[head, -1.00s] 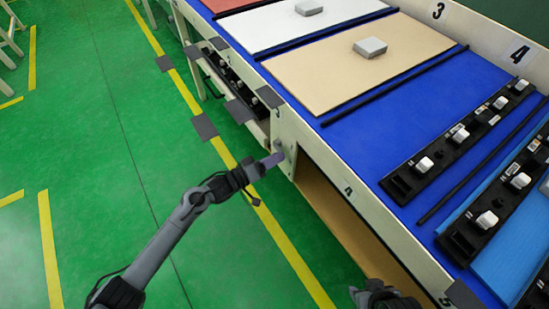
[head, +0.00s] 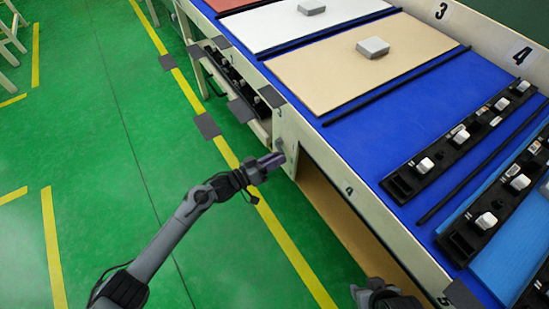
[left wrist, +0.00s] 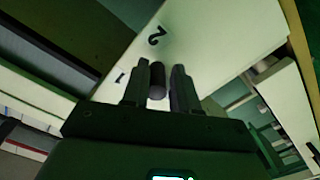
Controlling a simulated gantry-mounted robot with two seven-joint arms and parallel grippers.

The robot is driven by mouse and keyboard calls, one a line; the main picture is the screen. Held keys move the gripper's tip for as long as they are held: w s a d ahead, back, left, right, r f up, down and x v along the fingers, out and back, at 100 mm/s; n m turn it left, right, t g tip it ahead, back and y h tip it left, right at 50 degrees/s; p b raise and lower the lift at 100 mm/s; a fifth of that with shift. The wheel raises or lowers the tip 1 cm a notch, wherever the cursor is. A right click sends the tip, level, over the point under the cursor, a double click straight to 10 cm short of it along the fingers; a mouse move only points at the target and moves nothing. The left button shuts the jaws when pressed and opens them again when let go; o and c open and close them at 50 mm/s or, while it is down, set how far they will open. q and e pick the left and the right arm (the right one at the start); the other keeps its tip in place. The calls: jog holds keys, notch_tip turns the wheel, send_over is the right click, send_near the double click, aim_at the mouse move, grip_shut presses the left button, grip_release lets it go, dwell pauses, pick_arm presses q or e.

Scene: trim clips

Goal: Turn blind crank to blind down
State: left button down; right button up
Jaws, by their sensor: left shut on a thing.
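The blind crank (head: 281,147) sits on the pale end panel of the workbench, small and partly covered by my left gripper in the head view. My left gripper (head: 274,160) reaches it from the lower left. In the left wrist view its two fingers (left wrist: 161,84) stand on either side of a dark rounded crank handle (left wrist: 157,82), in front of a pale panel marked 1 and 2. The gripper is shut on this handle. My right gripper (head: 377,294) shows only in part at the bottom edge of the head view, and its jaws are unclear.
The long workbench (head: 357,155) has a blue top with flat boards and black strips with pale clips. A lower shelf (head: 236,88) holds more clip strips left of the panel. Green floor (head: 105,150) with yellow lines lies open to the left.

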pick_arm(q)
jog(key=shift+w+m, duration=0.25)
jog(key=shift+m, duration=1.15)
jog(key=c, duration=1)
grip_release()
jog(key=shift+f, duration=0.1)
jog(key=shift+d+f, duration=0.15)
jog(key=shift+s+a, duration=0.2)
jog(key=shift+a, duration=0.3)
jog(key=shift+p+v, duration=2.5)
jog(key=shift+v, duration=2.35)
jog(key=shift+s+d, duration=0.1)
